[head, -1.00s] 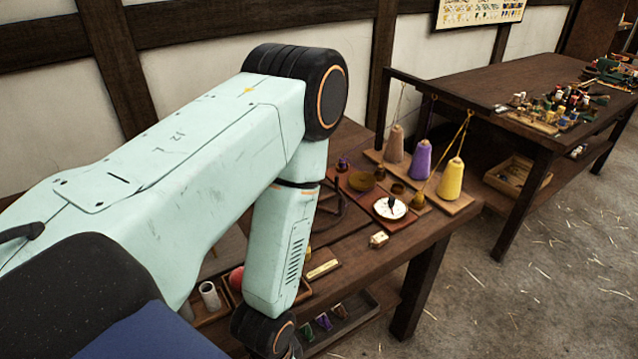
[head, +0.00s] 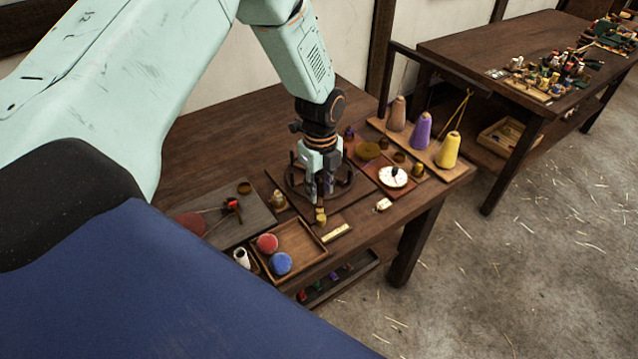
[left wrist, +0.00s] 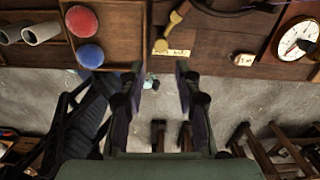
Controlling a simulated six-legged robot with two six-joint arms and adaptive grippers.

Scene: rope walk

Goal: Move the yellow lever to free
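The yellow lever (head: 320,216) is at the front of a dark round fitting (head: 345,190) on the near workbench. In the left wrist view the yellow lever (left wrist: 176,22) lies at the top centre, with its end near a pale label strip (left wrist: 172,53). That label strip (head: 336,233) is at the bench's front edge in the head view; its writing is too small to read. My left gripper (head: 320,192) points down just above and behind the lever's end. In the left wrist view its fingers (left wrist: 156,82) are apart with nothing between them. My right gripper is not in view.
A wooden tray (head: 300,268) with a red and a blue ball stands left of the lever. A white dial (head: 392,177) and several thread cones, including a yellow one (head: 448,150), stand to the right. The bench's back left is clear.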

